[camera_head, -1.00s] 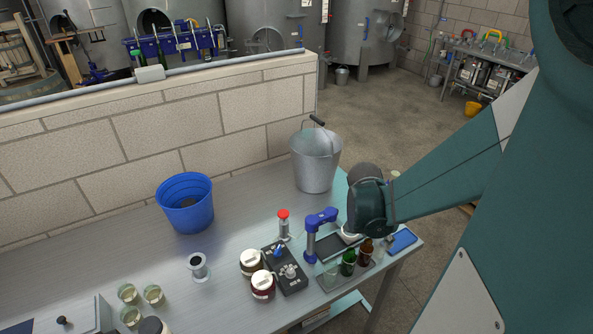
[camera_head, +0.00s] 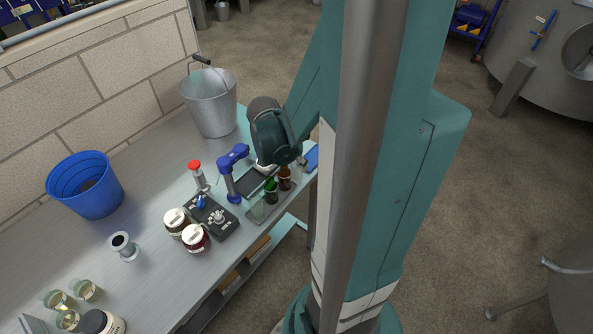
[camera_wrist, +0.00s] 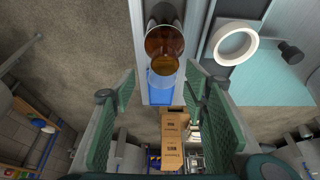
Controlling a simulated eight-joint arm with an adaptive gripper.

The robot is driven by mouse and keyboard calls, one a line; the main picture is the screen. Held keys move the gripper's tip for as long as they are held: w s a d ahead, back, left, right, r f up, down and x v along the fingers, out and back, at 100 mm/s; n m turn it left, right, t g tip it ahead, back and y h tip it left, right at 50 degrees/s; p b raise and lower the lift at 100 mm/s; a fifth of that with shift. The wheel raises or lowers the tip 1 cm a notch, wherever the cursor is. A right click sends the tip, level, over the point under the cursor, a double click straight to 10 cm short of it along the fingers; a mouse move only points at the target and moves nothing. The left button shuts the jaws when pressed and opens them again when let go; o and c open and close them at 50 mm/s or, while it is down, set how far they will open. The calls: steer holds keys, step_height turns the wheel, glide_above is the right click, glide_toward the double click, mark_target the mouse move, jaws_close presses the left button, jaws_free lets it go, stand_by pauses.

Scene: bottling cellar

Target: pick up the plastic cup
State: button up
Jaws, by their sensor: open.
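My gripper (camera_head: 296,163) is at the far right end of the steel bench in the head view, by the brown bottle (camera_head: 285,178). In the wrist view its two green-padded fingers (camera_wrist: 160,105) are spread wide. A blue flat item (camera_wrist: 160,90) shows between them, with a faint clear outline over it that I cannot identify surely as the plastic cup. The brown bottle (camera_wrist: 165,48) shows just above that. A clear vessel (camera_head: 257,211) stands beside the green bottle (camera_head: 270,190). Several clear cups (camera_head: 85,289) with pale liquid stand at lower left.
A blue stand (camera_head: 233,175), a dark control box (camera_head: 212,216), two lidded jars (camera_head: 195,238) and a red-topped item (camera_head: 197,174) crowd the bench near my gripper. A metal bucket (camera_head: 212,105) and blue bucket (camera_head: 85,187) stand behind. Boxes (camera_wrist: 173,140) show below.

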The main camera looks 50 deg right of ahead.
steer(key=shift+d+f, duration=0.15)
steer(key=shift+f, duration=0.15)
steer(key=shift+b+x, duration=0.75)
steer(key=shift+x, duration=1.7)
steer(key=shift+w+d, duration=0.1)
steer(key=shift+w, duration=0.1)
steer(key=c, duration=1)
